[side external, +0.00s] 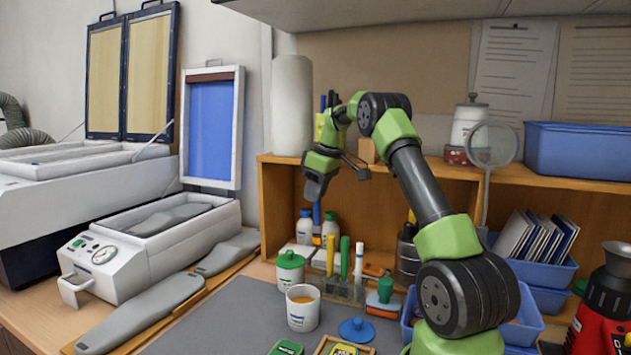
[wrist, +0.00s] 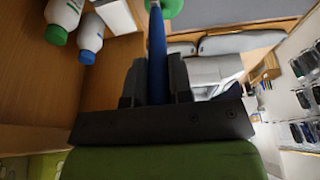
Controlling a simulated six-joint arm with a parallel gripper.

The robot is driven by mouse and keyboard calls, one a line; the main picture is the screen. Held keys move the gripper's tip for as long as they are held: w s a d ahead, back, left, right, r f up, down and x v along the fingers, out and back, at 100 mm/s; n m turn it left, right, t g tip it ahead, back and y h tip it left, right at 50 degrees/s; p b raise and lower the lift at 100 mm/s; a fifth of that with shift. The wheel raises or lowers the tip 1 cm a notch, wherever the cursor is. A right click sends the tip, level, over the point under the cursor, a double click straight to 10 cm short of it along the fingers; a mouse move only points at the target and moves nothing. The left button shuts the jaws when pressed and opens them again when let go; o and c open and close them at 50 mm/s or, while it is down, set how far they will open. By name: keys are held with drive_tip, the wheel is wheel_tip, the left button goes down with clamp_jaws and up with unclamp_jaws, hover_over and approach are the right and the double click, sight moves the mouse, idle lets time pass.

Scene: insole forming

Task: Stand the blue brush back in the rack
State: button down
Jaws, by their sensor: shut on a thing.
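My gripper (side external: 319,196) hangs fingers-down in front of the wooden shelf, shut on the blue brush (side external: 317,213). In the wrist view, the blue handle (wrist: 157,52) runs between the two dark fingers (wrist: 157,85). In the side view the brush looks about upright, its lower end near white bottles; whether it touches anything is not clear. The small rack (side external: 345,291) stands on the bench below and right of my gripper. It holds several upright tools, including a green one (side external: 345,257) and a yellow one (side external: 330,255). The rack is not clearly visible in the wrist view.
A green-lidded jar (side external: 290,269) and a white cup (side external: 302,308) stand left of the rack. White bottles (side external: 304,227) stand behind it. A teal-handled roller (side external: 384,293) lies to its right, with a blue round lid (side external: 357,330) in front. The grey mat (side external: 235,320) has free room.

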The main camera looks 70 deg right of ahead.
sight(317, 225)
drive_tip(key=shift+f, duration=4.95)
drive_tip(key=shift+c, duration=2.3)
unclamp_jaws()
drive_tip(key=shift+r, duration=4.55)
